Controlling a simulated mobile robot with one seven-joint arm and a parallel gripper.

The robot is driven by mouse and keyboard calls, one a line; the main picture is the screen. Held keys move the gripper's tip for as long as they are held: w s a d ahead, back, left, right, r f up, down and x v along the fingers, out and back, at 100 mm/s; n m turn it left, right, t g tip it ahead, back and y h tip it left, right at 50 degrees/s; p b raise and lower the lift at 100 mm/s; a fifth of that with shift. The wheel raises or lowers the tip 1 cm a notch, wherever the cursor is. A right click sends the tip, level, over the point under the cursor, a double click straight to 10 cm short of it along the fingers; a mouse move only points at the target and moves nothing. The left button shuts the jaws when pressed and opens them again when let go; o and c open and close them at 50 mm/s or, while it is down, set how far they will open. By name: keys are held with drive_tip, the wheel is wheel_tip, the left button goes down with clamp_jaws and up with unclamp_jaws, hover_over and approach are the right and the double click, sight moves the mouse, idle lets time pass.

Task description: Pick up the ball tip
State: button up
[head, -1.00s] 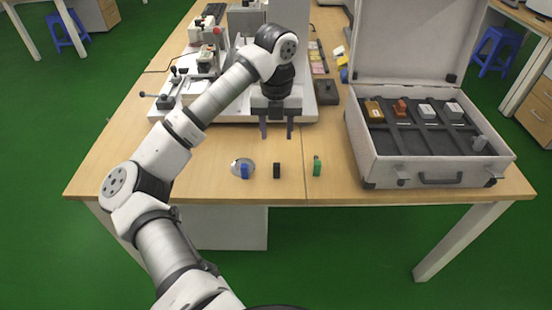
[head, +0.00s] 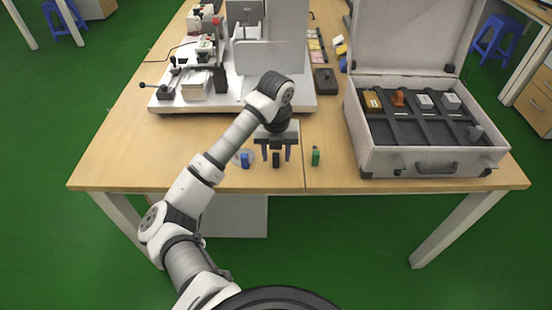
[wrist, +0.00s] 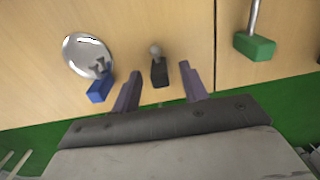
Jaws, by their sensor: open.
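The ball tip looks like the small black block with a grey ball at its far end. It stands near the table's front edge in the head view (head: 276,162) and in the wrist view (wrist: 159,72). My gripper (head: 276,153) is open and points down over it. In the wrist view my gripper (wrist: 160,80) has one finger to each side of the black block's near end, with gaps visible. Whether the fingers are down at its height is hard to tell.
A blue-based piece (wrist: 100,88) at a round shiny disc (wrist: 84,52) is to the left, and a green-based piece (wrist: 255,46) to the right. An open grey case (head: 395,162) stands at the right. A white machine platform (head: 230,107) is behind. Table front edge is close.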

sight(276, 154)
drive_tip(key=shift+f, duration=0.95)
drive_tip(key=shift+c, duration=0.3)
clamp_jaws()
drive_tip(key=shift+r, duration=0.2)
wheel_tip(276, 154, up, 20)
drive_tip(key=b, duration=0.1)
drive_tip(key=shift+b, duration=0.35)
